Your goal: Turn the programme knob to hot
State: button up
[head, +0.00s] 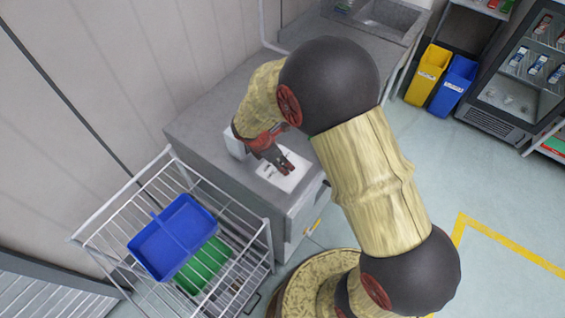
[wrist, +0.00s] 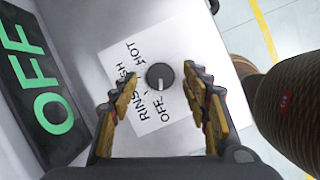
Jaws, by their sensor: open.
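The programme knob (wrist: 160,77) is a small dark round knob on a white label plate (wrist: 152,118) in the wrist view. A light pointer mark on it seems to face the OFF word. HOT is printed at the plate's upper side; other words, reading like WASH and RINSE, are partly covered by my left finger. My gripper (wrist: 161,86) is open, with one finger on each side of the knob and gaps between. I cannot tell its height above the plate. In the head view my gripper (head: 284,163) is over the white plate (head: 287,181); the knob is hidden there.
A black display (wrist: 40,85) with green OFF letters stands beside the plate. A wire rack (head: 160,172) with a blue tray (head: 150,262) and a green tray (head: 205,265) stands left of the grey counter (head: 195,125). Yellow (head: 425,75) and blue (head: 453,85) bins stand at the back.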

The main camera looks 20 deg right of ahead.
jog(key=shift+d+f, duration=0.25)
jog(key=shift+f, duration=0.25)
jog(key=c, duration=0.3)
jog(key=c, duration=0.8)
